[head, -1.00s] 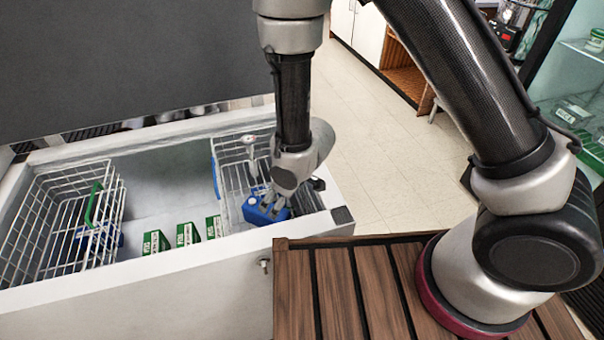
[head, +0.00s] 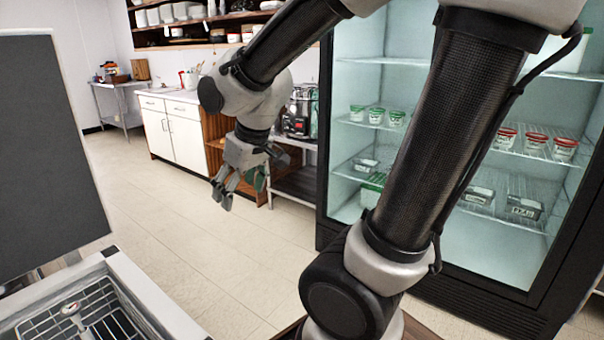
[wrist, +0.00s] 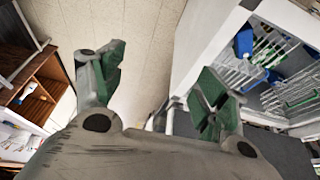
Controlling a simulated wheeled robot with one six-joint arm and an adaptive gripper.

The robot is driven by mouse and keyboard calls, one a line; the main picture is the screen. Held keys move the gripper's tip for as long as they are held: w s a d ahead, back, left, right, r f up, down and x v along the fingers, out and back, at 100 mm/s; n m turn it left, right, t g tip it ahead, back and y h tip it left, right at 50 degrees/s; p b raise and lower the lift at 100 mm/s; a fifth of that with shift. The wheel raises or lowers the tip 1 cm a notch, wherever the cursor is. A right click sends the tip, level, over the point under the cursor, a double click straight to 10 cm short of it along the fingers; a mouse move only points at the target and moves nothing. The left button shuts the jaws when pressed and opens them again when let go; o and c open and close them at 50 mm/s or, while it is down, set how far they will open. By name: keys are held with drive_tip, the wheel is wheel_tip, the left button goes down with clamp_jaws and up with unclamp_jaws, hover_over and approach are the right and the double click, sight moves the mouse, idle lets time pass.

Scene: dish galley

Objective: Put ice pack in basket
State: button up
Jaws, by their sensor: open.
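My gripper (head: 238,187) is open and empty, held up over the floor to the right of the freezer in the head view. In the wrist view its two fingers (wrist: 158,72) are spread with nothing between them. A blue block (wrist: 243,42), which looks like the ice pack, sits at a wire basket in the freezer in the wrist view, well apart from my fingers. The basket (head: 115,318) shows at the bottom left of the head view, cut off by the frame; no ice pack shows there.
The open chest freezer's white rim (head: 150,290) is at lower left, its dark lid (head: 45,150) upright. A glass-front fridge (head: 325,150) with tubs stands at right. A white cabinet (head: 170,130) is behind. The tiled floor (head: 190,220) between is clear.

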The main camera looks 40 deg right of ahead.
drive_tip(key=s+d+r+m, duration=0.1)
drive_tip(key=s+d+r, duration=0.1)
drive_tip(key=s+d, duration=0.2)
drive_tip(key=s+d+r+m+h, duration=0.1)
drive_tip(key=s+d+r+m, duration=0.1)
drive_tip(key=s, duration=0.6)
drive_tip(key=shift+d+r, duration=0.75)
drive_tip(key=shift+d, duration=0.2)
drive_tip(key=shift+c, duration=0.5)
